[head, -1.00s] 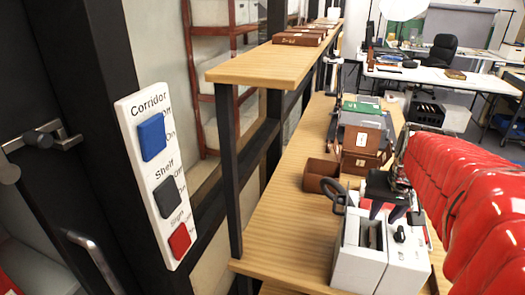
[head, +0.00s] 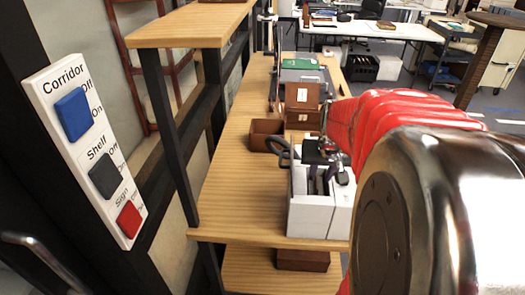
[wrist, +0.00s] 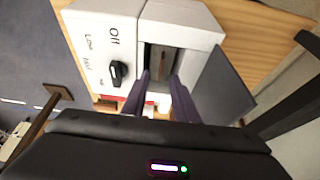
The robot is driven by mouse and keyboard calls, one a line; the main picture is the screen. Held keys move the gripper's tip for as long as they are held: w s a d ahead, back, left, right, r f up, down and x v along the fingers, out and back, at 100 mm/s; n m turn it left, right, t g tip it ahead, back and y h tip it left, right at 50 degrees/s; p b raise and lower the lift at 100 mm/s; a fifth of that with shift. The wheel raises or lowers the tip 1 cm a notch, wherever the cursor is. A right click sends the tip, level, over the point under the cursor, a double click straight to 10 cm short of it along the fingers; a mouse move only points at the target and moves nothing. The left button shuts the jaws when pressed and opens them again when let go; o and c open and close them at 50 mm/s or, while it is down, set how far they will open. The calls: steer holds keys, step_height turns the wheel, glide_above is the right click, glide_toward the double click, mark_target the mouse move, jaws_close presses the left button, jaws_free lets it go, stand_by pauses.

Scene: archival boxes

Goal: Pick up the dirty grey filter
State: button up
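A white box-shaped machine (head: 308,217) stands on the wooden shelf, with an open slot in its top. The wrist view shows the same machine (wrist: 100,28) with a black dial and the words "Off", "Low". A greyish slab (wrist: 161,58), which looks like the dirty filter, sits in the slot, partly in shadow. My gripper (head: 320,186) is over the machine, pointing down at the slot. In the wrist view my gripper (wrist: 160,76) has its two dark fingers apart, with their tips at the slot's near end. I cannot tell whether they touch the slab.
A black loop handle (head: 279,146) is beside the machine's left side. A switch panel (head: 85,150) is at the left. An upper shelf (head: 190,24) overhangs the left side; bare shelf lies left of the machine.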

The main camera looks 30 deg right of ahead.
mark_target(317, 182)
steer(key=shift+x, duration=2.45)
steer(key=shift+a, duration=0.15)
steer(key=shift+c, duration=0.7)
jaws_close()
